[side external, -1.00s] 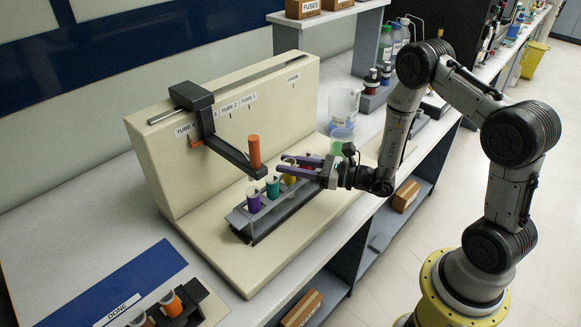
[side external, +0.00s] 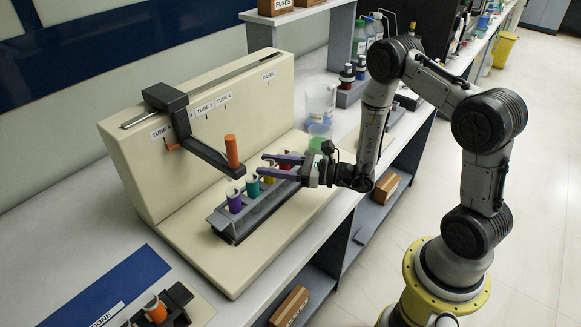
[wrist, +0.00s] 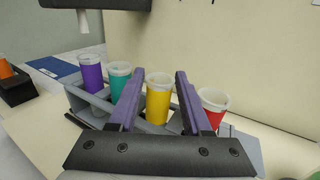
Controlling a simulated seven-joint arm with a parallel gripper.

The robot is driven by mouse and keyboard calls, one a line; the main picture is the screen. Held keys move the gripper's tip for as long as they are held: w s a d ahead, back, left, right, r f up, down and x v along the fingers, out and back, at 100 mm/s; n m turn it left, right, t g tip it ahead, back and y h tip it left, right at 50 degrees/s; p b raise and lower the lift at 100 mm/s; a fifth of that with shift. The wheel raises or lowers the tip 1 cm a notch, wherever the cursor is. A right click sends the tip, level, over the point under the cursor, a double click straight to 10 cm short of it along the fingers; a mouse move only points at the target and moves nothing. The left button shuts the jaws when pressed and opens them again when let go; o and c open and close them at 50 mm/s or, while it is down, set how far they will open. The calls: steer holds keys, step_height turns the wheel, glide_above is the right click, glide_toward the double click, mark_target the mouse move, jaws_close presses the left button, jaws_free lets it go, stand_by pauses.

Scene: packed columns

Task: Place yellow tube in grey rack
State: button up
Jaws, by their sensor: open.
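The yellow tube (wrist: 158,100), with a pale rim, stands upright in the grey rack (side external: 225,222). My gripper (wrist: 157,77) is open, its two purple fingers on either side of the yellow tube, with a visible gap on each side in the wrist view. In the side view my gripper (side external: 264,164) reaches in from the right and partly hides the yellow tube (side external: 269,180). The same rack holds a purple tube (side external: 235,203), a teal tube (side external: 252,187) and a red tube (wrist: 213,101).
A black overhead arm (side external: 205,152) with an orange cylinder (side external: 232,150) stands over the rack, left of my fingers. The beige panel (side external: 200,85) rises behind.

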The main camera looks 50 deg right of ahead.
steer(key=v, duration=1.1)
steer(key=s+a+r+n+g+y, duration=0.4)
steer(key=s+a+r+n+g, duration=0.6)
steer(key=s+a+n+g, duration=0.65)
steer(key=s+d+r+n+t+h, duration=0.1)
steer(key=d+r+n+t+h, duration=0.2)
steer(key=d+n+h, duration=0.3)
steer(key=d+r+n+t+h, duration=0.3)
steer(key=d+n+h, duration=0.3)
steer(key=d+n, duration=0.1)
steer(key=shift+s+r+n, duration=0.2)
steer(key=shift+s+n, duration=0.2)
steer(key=shift+n, duration=0.15)
